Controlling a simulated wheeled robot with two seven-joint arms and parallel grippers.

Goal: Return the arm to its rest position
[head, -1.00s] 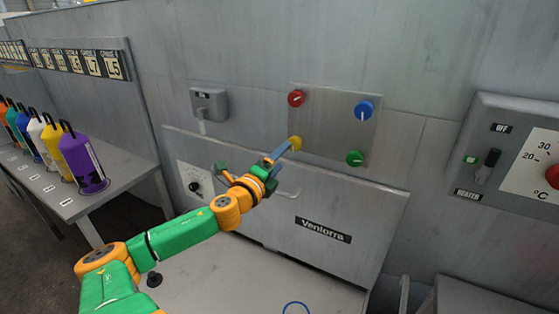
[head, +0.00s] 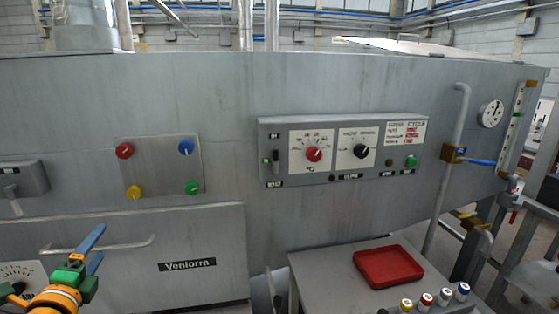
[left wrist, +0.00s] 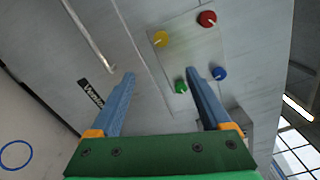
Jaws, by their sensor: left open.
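My left gripper (head: 92,250) is at the lower left of the head view, in front of the Veniorra panel (head: 120,268). Its blue fingers are apart and nothing is between them, as the left wrist view (left wrist: 160,78) also shows. The square button plate (head: 160,163) with red (head: 124,151), blue (head: 186,147), yellow (head: 133,192) and green (head: 192,187) knobs is above and beyond the fingers. The fingers are apart from the knobs in the head view. My right gripper is not in view.
A handle bar (head: 110,246) runs along the Veniorra panel close to my gripper. To the right are a control box (head: 340,150), a red tray (head: 388,266) on a grey table (head: 325,275), several coloured-cap items and a vertical pipe (head: 452,150).

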